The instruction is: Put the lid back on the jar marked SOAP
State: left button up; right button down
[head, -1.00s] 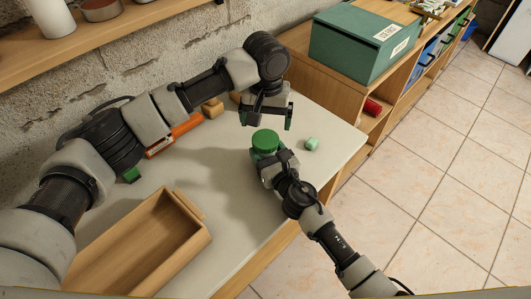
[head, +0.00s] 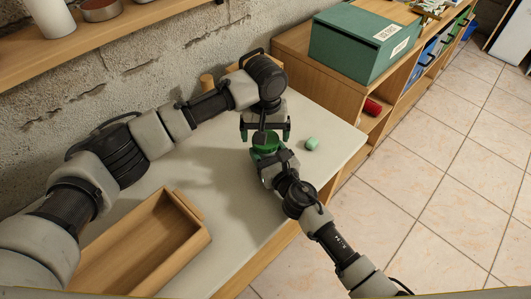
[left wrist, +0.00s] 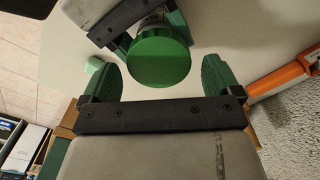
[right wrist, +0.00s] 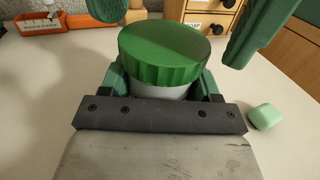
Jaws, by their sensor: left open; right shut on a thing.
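My right gripper (right wrist: 160,90) is shut on a pale jar (right wrist: 158,92), which it holds upright at the table's right part. A green ribbed lid (right wrist: 165,52) sits on top of the jar; it also shows in the left wrist view (left wrist: 158,62) and the head view (head: 265,139). I cannot read any marking on the jar. My left gripper (left wrist: 162,76) is open and empty, pointing down just over the jar, with its fingers on either side of the lid and apart from it.
A mint-green block (head: 312,144) lies right of the jar. An open wooden tray (head: 140,250) is at the front left. An orange bin (right wrist: 40,25) and a small wooden drawer unit (right wrist: 215,18) stand at the back. A green box (head: 350,45) sits on the shelf unit.

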pick_arm(q)
jog(key=shift+f, duration=0.85)
jog(key=shift+c, duration=0.2)
jog(key=c, duration=0.9)
jog(key=m, duration=0.3)
jog(key=o, duration=1)
jog(key=shift+o, duration=0.2)
jog(key=shift+s+d, duration=0.1)
jog(key=shift+d, duration=0.15)
